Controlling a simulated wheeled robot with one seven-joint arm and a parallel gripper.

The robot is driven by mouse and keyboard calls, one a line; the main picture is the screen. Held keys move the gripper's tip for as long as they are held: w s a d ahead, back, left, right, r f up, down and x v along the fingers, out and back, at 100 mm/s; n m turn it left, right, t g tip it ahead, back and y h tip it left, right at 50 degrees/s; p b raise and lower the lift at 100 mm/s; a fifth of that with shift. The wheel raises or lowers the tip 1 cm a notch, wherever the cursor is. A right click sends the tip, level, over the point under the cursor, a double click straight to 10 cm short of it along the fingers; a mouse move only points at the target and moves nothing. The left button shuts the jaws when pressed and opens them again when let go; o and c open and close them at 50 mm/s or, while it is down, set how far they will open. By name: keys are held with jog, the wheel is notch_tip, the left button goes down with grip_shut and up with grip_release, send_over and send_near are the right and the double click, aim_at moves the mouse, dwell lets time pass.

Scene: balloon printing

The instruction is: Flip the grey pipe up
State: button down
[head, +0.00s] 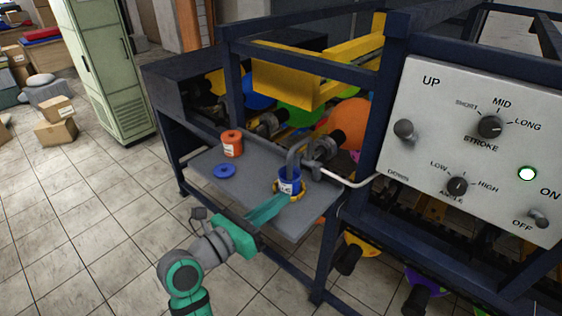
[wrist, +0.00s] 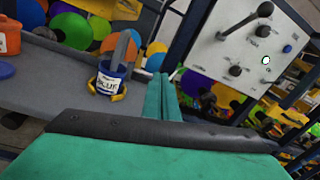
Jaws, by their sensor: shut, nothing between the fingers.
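The grey pipe (head: 291,158) is a bent tube at the right end of the grey shelf. Its lower end reaches down into a blue jar (head: 287,183) with a yellow collar around it. In the wrist view the pipe (wrist: 121,49) stands over the jar (wrist: 110,80), which is labelled BLUE. My gripper (head: 284,200) is shut and empty. In the head view its teal fingertips overlap the front of the jar's yellow collar; I cannot tell if they touch. In the wrist view the fingertips (wrist: 161,92) show right of the jar, apart from the pipe.
An orange jar (head: 232,144) and a blue lid (head: 224,171) sit on the left of the shelf (head: 208,190). A white bent rod (head: 350,183) and a dark blue frame stand at right, beside a control panel (head: 470,160). Open tiled floor lies at left.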

jog(key=w+a+r+y, duration=0.1)
jog(key=w+a+y, duration=0.2)
jog(key=a, duration=0.3)
jog(key=shift+w+a+m+y, duration=0.15)
jog(key=shift+a+m+y, duration=0.15)
jog(key=shift+a+y, duration=0.1)
jog(key=shift+d, duration=0.1)
send_near(289, 157)
notch_tip(289, 157, down, 3)
jog(key=w+d, duration=0.2)
jog(key=w+d+r, duration=0.1)
jog(key=w, duration=0.1)
jog(key=shift+w+d+r, duration=0.25)
jog(key=shift+w+r, duration=0.1)
jog(key=shift+w, duration=0.1)
